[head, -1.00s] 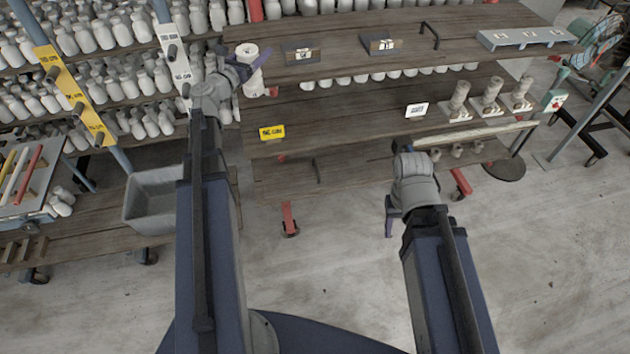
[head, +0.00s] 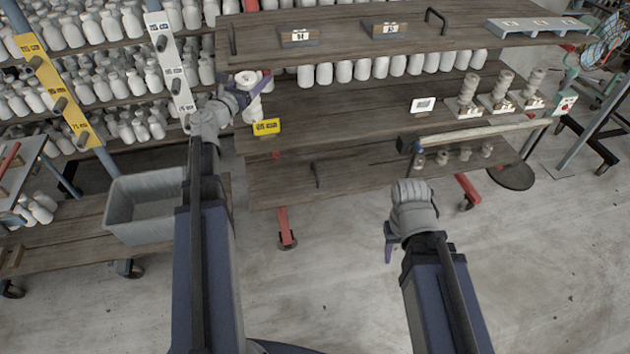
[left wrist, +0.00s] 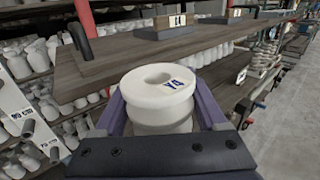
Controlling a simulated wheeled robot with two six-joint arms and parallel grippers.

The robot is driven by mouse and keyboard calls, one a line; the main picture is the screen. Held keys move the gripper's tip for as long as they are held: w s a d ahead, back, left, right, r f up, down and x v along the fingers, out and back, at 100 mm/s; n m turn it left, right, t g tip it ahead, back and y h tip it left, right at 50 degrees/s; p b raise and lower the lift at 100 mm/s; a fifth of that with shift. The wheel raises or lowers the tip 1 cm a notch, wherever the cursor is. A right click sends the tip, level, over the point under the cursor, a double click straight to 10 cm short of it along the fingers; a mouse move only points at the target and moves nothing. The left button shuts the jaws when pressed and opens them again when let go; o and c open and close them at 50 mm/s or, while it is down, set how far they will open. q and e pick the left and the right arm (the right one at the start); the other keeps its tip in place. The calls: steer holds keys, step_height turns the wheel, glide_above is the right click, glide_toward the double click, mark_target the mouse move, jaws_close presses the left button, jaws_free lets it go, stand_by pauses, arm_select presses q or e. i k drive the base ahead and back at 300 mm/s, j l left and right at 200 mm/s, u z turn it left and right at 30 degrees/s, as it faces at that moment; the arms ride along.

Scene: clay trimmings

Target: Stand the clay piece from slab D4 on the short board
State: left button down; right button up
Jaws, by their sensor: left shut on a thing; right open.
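My left gripper (head: 250,92) is shut on a white, round clay piece (head: 251,107). In the left wrist view the piece (left wrist: 158,90) sits upright between my two purple fingers, with a hole in its top and a small blue-lettered label. It is held off the left end of the rack, near its upper board (head: 400,40). Two dark slabs with white labels, a left one (head: 299,38) and a right one (head: 386,28), lie on that board with nothing standing on them. The label lettering is too small to read surely. My right gripper (head: 391,240) is open, low before the rack.
A yellow tag (head: 267,126) hangs close below the held piece. A black handle (head: 435,20) and a pale labelled board (head: 537,27) are on the upper board. Stacked clay pieces (head: 502,90) stand at the right on the middle board. A grey bin (head: 145,205) is at left.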

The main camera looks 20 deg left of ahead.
mark_target(345, 172)
steer(key=i+l+u, duration=0.1)
steer(key=l, duration=0.25)
steer(key=i+l+u, duration=0.1)
steer(key=l, duration=0.3)
steer(key=i+l+u, duration=0.25)
steer(key=l, duration=0.5)
steer(key=i+l+u, duration=0.1)
steer(key=l, duration=0.35)
steer(key=i+l+u, duration=0.1)
steer(key=l, duration=0.3)
steer(key=i, duration=0.1)
